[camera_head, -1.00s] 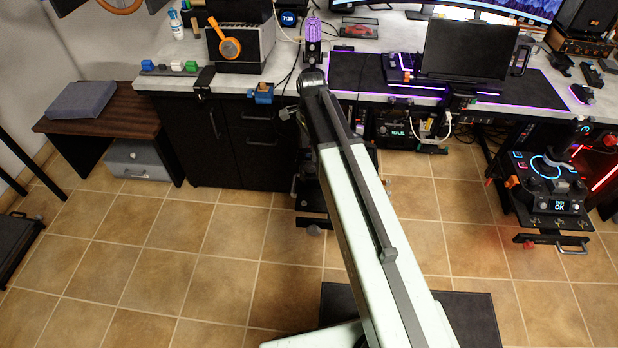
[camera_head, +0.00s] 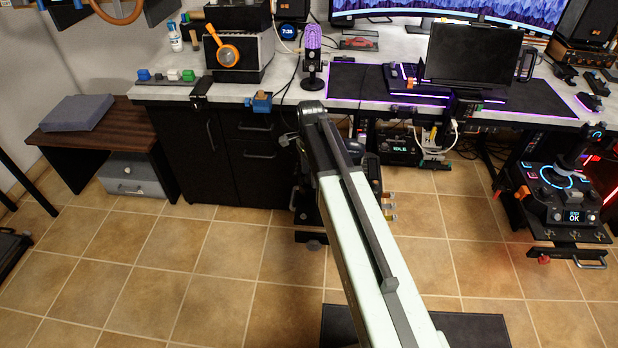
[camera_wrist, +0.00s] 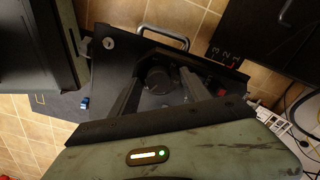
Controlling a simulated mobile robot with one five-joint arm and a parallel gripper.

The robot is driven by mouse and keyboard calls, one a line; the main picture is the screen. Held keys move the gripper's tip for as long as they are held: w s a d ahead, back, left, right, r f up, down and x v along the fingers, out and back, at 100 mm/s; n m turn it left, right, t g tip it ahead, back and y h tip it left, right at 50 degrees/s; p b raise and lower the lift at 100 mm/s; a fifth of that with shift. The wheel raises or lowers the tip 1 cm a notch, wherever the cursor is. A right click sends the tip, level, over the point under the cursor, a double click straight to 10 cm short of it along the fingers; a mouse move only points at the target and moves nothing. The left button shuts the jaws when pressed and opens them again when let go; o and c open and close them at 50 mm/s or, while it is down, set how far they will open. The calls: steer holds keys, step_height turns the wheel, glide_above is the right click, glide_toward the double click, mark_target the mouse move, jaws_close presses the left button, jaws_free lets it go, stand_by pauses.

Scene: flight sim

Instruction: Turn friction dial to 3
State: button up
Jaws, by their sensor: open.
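In the wrist view, a dark round dial (camera_wrist: 158,80) sits on a black panel (camera_wrist: 113,68) between the two fingers of my gripper (camera_wrist: 160,88). The fingers are apart, one on each side of the dial, and I cannot tell whether they touch it. Pale numerals 1, 2 and 3 (camera_wrist: 225,53) are near the panel's right edge. In the head view, my arm covers most of a black console (camera_head: 306,212) below the desk, and my gripper is hidden there.
A metal handle (camera_wrist: 163,36) and a silver knob (camera_wrist: 108,43) are at the panel's edge. A second console (camera_head: 560,195) with a glowing blue ring stands at the right. The desk (camera_head: 290,93) runs across the back. Tiled floor (camera_head: 190,260) is clear at left.

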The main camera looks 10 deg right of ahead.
jaws_close()
steer(key=shift+a, duration=0.1)
steer(key=shift+w+r, duration=0.1)
steer(key=n, duration=0.5)
steer(key=shift+n, duration=0.3)
steer(key=n, duration=1.1)
steer(key=shift+n, duration=0.4)
steer(key=n, duration=0.5)
steer(key=shift+n, duration=0.4)
